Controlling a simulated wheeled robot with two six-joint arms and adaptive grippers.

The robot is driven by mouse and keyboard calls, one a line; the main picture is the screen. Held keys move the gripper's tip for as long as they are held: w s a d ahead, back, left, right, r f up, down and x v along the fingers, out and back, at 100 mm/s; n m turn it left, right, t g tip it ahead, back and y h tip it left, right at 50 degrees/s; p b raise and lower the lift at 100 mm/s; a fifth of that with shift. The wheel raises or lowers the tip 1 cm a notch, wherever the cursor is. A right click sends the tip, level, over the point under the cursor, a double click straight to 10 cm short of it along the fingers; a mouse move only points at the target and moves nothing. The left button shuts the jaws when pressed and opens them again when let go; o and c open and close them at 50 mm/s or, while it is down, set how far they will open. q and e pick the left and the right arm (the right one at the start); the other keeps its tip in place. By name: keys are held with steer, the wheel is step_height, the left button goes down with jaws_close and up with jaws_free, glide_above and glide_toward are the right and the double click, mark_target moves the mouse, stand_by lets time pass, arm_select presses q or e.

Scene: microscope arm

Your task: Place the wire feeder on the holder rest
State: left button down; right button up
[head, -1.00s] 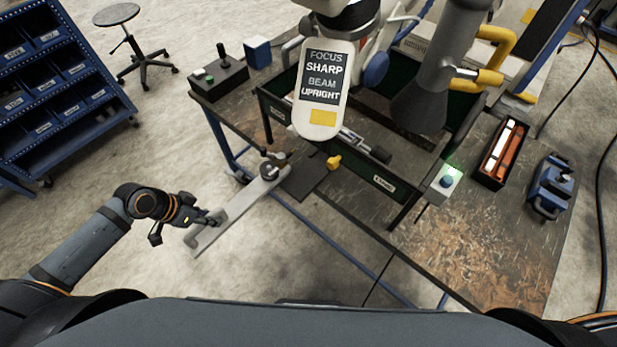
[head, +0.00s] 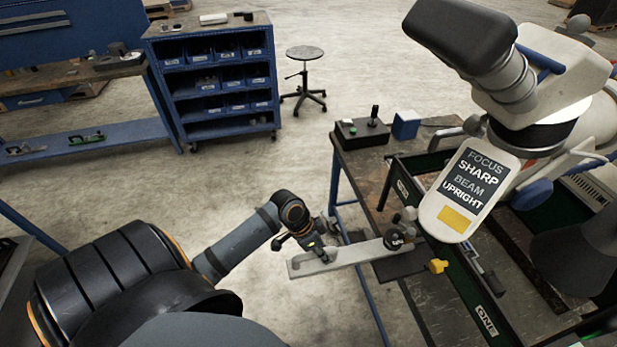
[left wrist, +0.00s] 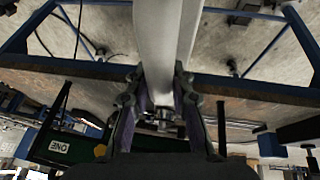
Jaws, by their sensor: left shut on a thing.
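My left gripper (head: 322,250) is shut on a long flat grey bar (head: 352,256), near its free left end. The bar reaches right to a dark round knob (head: 394,238) at the bench edge. In the left wrist view the pale bar (left wrist: 168,35) runs between the two fingers (left wrist: 165,115). I cannot pick out a wire feeder or a holder rest for certain in the current views. My right gripper is not in view.
The microscope (head: 545,75) with its sign plate (head: 462,190) overhangs the bench and green-walled tray (head: 487,318). A yellow knob (head: 438,266) sits near the bar. A control box (head: 362,134) and blue block (head: 406,124) stand behind. Floor is open around a stool (head: 305,54) and rack (head: 211,76).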

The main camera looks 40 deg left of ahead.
arm_select(q)
steer(key=p, duration=0.2)
glide_above(360, 262)
steer(key=shift+s+d+f+p, duration=0.1)
steer(key=shift+s+f+p, duration=0.25)
steer(key=shift+f, duration=0.35)
steer(key=shift+s+f+p, duration=0.2)
steer(key=shift+f+p, duration=0.15)
steer(key=shift+f, duration=0.6)
steer(key=c, duration=1.6)
jaws_free()
steer(key=shift+s+f, duration=0.15)
steer(key=o, duration=0.4)
steer(key=shift+o, duration=0.2)
